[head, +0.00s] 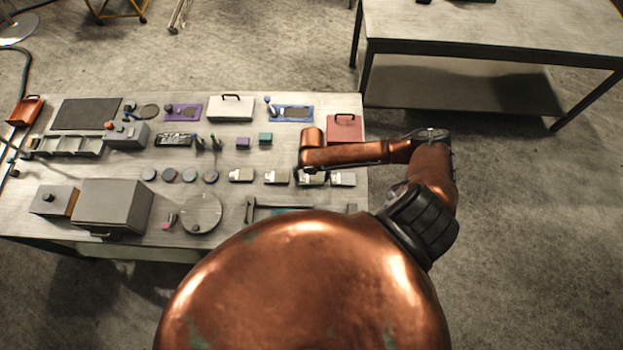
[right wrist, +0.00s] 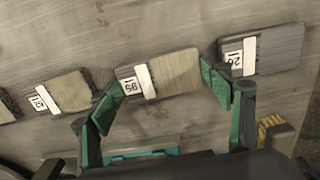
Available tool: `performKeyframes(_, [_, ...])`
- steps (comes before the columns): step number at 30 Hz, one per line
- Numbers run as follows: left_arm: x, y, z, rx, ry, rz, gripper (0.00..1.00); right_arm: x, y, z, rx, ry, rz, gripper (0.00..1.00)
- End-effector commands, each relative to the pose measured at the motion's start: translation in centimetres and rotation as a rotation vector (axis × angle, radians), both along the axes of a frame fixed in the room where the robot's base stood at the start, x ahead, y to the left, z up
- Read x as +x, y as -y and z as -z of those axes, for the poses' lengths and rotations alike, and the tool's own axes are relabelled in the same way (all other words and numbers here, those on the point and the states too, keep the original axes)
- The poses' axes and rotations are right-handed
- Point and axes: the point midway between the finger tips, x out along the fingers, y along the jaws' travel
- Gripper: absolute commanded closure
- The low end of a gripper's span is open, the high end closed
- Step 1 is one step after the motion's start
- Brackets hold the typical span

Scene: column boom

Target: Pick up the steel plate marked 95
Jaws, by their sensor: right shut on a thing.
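The steel plate marked 95 (right wrist: 178,79) is a small rectangular block with a pale strip and a white number label, seen upside down in the right wrist view. My right gripper (right wrist: 167,78) has its green-padded fingers at the two ends of this plate and is shut on it. The plate looks level with its neighbours; I cannot tell whether it touches the table. In the head view my right gripper (head: 312,177) reaches down over the row of plates, and my arm partly hides the plate. My left gripper is not in view.
Similar labelled plates lie on both sides, one to the right (right wrist: 275,50) and one to the left (right wrist: 70,92). The workbench (head: 285,103) also carries a grey box (head: 112,205), round discs and small cases. A second table (head: 490,25) stands at the back right.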

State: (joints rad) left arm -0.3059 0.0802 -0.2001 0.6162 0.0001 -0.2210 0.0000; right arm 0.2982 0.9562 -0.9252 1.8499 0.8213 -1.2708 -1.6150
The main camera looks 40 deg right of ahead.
Motion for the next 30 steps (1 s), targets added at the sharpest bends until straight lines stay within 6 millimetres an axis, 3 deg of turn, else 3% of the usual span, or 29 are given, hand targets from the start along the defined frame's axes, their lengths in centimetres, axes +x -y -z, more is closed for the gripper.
performKeyframes(11, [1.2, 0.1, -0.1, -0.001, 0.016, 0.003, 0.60, 0.1, 0.0, 0.0, 0.000, 0.001, 0.000, 0.75])
performKeyframes(23, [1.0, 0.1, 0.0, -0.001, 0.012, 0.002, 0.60, 0.2, 0.0, -0.8, 0.001, 0.005, 0.000, 0.75])
performKeyframes(29, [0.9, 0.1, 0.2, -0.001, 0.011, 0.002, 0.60, 0.3, 0.0, -3.5, 0.001, 0.007, -0.001, 0.75])
performKeyframes(30, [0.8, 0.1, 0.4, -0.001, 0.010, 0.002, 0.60, -0.1, -0.8, -4.1, 0.003, 0.005, -0.003, 0.75])
